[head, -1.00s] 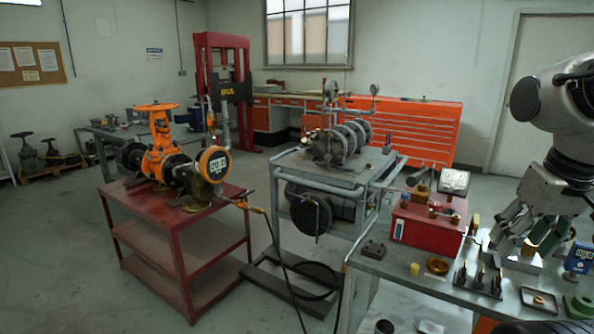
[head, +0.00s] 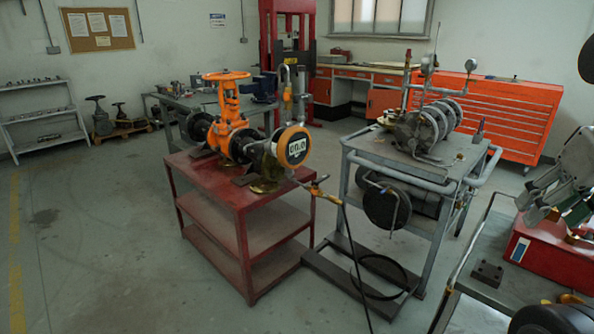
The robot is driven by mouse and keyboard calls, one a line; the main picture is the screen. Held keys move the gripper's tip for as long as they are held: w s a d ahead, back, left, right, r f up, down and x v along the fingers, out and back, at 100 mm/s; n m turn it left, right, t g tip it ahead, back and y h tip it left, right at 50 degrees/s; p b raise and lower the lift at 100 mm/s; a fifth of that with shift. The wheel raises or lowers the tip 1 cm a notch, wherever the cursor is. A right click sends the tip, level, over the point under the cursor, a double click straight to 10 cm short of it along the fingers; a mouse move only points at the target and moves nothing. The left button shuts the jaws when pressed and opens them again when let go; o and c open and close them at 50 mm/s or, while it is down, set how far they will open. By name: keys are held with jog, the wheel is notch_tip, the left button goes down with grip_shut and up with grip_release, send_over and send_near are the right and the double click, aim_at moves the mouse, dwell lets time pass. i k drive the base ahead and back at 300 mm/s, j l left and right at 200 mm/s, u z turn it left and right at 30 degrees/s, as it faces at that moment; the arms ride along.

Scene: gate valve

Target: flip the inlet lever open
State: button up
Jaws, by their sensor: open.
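An orange gate valve (head: 229,115) with a handwheel on top sits on the red cart at centre left. A round orange digital gauge (head: 293,147) is on its right side. A small yellow-brass fitting (head: 316,188), which looks like the inlet lever, sticks out at lower right of the gauge where a black hose joins. It is too small to tell how its handle is turned. My gripper (head: 557,207) is at the right edge, partly cut off, open and empty. It is far from the fitting, in front of the red box.
The red cart (head: 240,192) stands on open floor with free room at its left and front. A grey cart (head: 375,157) with a pump stands to its right. The black hose (head: 356,250) hangs to the floor between them. A workbench (head: 480,290) is at lower right.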

aim_at(317, 182)
jog(key=i+j+u, duration=0.1)
jog(key=i+j, duration=0.15)
jog(key=i+j+u, duration=0.1)
jog(key=i, duration=0.3)
jog(key=i+j, duration=0.15)
jog(key=i, duration=0.4)
